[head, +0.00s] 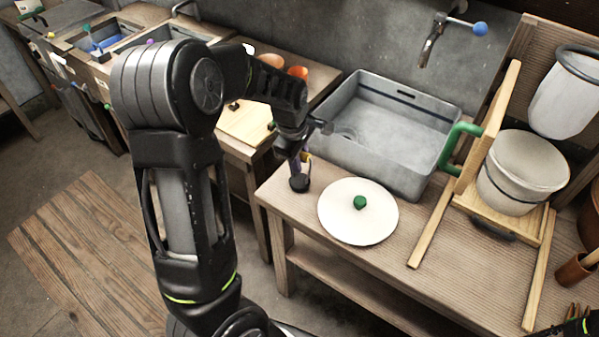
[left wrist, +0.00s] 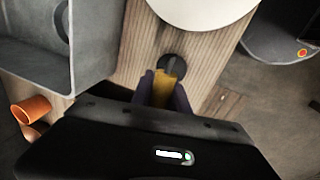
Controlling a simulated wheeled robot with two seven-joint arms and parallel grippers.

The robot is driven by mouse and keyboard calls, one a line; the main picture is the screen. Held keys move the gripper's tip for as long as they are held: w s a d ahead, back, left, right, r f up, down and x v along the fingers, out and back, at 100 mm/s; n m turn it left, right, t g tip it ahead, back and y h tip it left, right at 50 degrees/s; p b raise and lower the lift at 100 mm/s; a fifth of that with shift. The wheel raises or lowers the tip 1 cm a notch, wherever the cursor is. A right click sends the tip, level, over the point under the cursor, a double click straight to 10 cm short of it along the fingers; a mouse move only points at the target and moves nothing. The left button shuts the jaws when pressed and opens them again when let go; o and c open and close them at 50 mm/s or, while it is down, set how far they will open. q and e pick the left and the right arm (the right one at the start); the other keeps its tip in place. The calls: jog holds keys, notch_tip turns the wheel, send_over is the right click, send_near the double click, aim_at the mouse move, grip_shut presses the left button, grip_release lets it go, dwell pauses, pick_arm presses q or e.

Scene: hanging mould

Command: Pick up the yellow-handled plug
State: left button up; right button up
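The yellow-handled plug has a dark round base (head: 299,184) low over or on the counter's near left corner; I cannot tell if it touches the wood. In the left wrist view its yellow handle (left wrist: 161,90) stands between my two dark purple fingers, with the dark base (left wrist: 171,65) beyond them. My left gripper (head: 301,163) points down over the plug. Its fingers lie against both sides of the handle with no visible gap. Part of the handle is hidden by the fingers in the head view.
A white round lid with a green knob (head: 360,202) lies just right of the plug. A grey sink basin (head: 385,130) stands behind it, under a tap (head: 437,40). A wooden frame holds a white bucket (head: 520,172) at right. The counter's edge is close at left.

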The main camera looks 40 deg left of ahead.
pick_arm(q)
grip_shut()
dwell(0.3)
notch_tip(320, 180, up, 10)
jog(key=shift+b, duration=0.45)
dwell(0.6)
